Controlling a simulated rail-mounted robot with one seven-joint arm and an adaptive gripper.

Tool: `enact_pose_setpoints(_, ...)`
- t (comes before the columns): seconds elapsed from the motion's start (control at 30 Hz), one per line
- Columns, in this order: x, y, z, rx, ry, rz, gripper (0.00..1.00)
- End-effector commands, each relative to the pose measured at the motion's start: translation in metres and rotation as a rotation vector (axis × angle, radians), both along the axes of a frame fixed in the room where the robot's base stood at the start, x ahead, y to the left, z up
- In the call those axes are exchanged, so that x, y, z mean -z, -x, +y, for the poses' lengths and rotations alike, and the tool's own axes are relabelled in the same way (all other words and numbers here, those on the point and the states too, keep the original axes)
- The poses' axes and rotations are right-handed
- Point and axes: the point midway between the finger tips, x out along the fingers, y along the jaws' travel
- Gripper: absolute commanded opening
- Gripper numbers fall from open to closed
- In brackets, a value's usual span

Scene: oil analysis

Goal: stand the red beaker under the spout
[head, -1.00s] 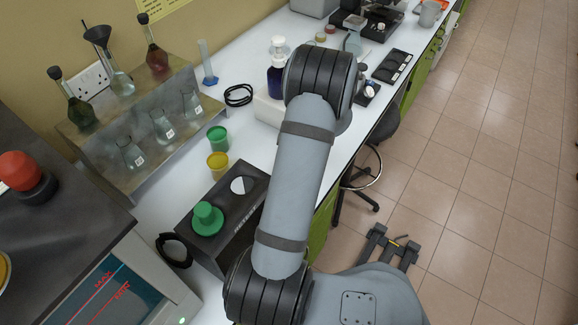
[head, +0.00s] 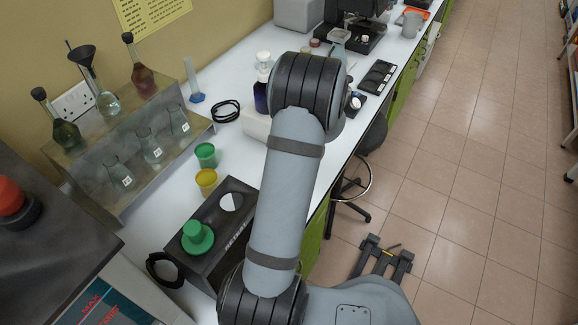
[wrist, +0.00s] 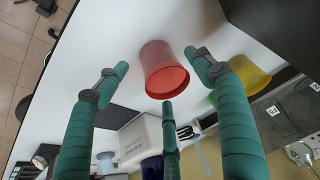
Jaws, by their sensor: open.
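The red beaker (wrist: 163,72) is in the upper middle of the wrist view, on the white bench top, its open rim facing the camera. My gripper (wrist: 159,80) has its green segmented fingers spread, one left of the beaker, one right and one below it in the picture. I cannot tell whether any finger touches it. The beaker and my gripper are hidden behind my arm in the head view. I cannot make out a spout in either view.
A metal rack (head: 155,150) with several flasks is at the left. A white box shows below the gripper in the wrist view (wrist: 143,143).

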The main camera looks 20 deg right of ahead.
Motion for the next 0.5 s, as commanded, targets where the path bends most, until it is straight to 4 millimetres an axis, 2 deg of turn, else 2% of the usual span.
enact_pose_setpoints(0.3, -0.059, 0.017, -0.016, 0.002, 0.004, -0.004, 0.68)
enact_pose_setpoints(0.5, -0.08, 0.024, -0.02, 0.0, 0.002, -0.003, 0.67)
